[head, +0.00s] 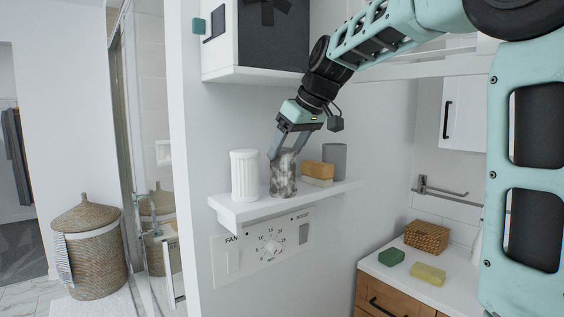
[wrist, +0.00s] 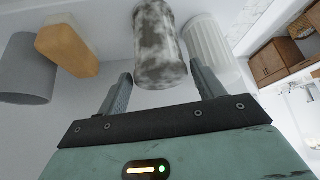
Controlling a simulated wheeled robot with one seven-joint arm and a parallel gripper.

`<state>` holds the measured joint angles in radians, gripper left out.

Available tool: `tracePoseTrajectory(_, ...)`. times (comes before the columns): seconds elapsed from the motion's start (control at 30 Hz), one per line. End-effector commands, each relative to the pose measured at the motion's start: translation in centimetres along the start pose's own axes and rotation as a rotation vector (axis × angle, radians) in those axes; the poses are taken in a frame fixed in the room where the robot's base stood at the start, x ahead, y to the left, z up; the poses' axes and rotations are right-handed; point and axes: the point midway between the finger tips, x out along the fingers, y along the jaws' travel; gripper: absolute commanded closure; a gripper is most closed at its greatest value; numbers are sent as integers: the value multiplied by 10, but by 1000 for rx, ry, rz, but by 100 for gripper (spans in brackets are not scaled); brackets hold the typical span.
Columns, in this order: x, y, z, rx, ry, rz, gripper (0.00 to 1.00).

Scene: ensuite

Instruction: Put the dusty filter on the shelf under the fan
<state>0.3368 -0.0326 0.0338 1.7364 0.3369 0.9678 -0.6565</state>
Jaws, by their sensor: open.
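The dusty filter (head: 284,176) is a mottled grey and white cylinder standing upright on the white shelf (head: 252,211) under the fan box (head: 270,38). A clean white ribbed filter (head: 244,175) stands to its left. My gripper (head: 285,150) is above the dusty filter, pointing down, with its fingers at the filter's top. In the wrist view my gripper (wrist: 161,88) is open, and the dusty filter (wrist: 160,50) shows between and beyond the fingertips. The ribbed filter (wrist: 208,48) is close beside one finger. Whether a finger touches the dusty filter, I cannot tell.
On the shelf to the right are an orange block (head: 318,169) on a pale one and a grey cylinder (head: 335,160). A fan control panel (head: 262,247) is below the shelf. A counter at right holds a basket (head: 427,237) and green and yellow sponges.

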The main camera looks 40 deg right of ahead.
Motion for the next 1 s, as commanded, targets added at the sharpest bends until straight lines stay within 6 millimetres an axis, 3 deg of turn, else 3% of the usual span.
tracePoseTrajectory(0.1, -18, 0, 0, -1, 3, 2, 32)
tracePoseTrajectory(0.3, -34, 0, 0, -1, 1, 0, 32)
tracePoseTrajectory(1.0, -35, 0, 0, -1, 0, 0, 32)
